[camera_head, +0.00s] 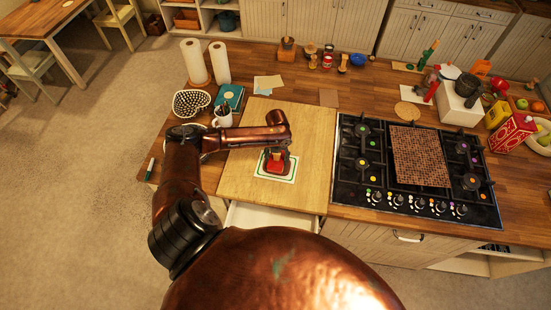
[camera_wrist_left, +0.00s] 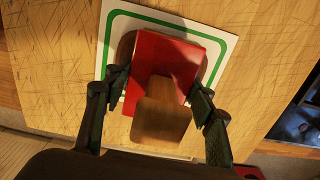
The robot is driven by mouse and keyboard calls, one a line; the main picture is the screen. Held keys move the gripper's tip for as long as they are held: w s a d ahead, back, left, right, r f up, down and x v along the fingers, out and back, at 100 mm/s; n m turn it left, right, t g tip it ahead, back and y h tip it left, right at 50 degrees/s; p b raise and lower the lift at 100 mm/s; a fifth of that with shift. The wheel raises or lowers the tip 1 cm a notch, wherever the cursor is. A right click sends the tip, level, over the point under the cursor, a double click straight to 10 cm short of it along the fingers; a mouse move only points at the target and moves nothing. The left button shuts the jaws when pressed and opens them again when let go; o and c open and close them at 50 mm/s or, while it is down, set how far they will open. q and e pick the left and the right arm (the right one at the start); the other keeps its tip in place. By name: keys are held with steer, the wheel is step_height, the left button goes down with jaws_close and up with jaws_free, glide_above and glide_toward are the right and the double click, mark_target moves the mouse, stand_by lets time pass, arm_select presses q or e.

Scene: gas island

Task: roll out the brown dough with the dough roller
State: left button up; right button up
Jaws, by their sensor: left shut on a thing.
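The dough roller (camera_head: 277,167) shows as a red part on the white mat with a green border (camera_head: 288,178). In the left wrist view the roller (camera_wrist_left: 163,58) has a red body and a tan wooden part. My left gripper (camera_head: 276,156) points down and is shut on the roller, with a finger on each side of it (camera_wrist_left: 160,97). The brown dough (camera_wrist_left: 126,48) shows as a dark brown rounded edge around the red body; most of it is hidden beneath the roller. I cannot tell whether roller and dough touch. My right gripper is not in view.
The mat lies on a pale wooden board (camera_head: 311,135). A black gas hob (camera_head: 348,150) is to the right. The board's right part is clear.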

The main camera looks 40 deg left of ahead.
arm_select(q)
steer(key=shift+s+f, duration=0.1)
step_height(320, 180, up, 2)
steer(key=shift+a, duration=0.1)
steer(key=shift+r, duration=2.05)
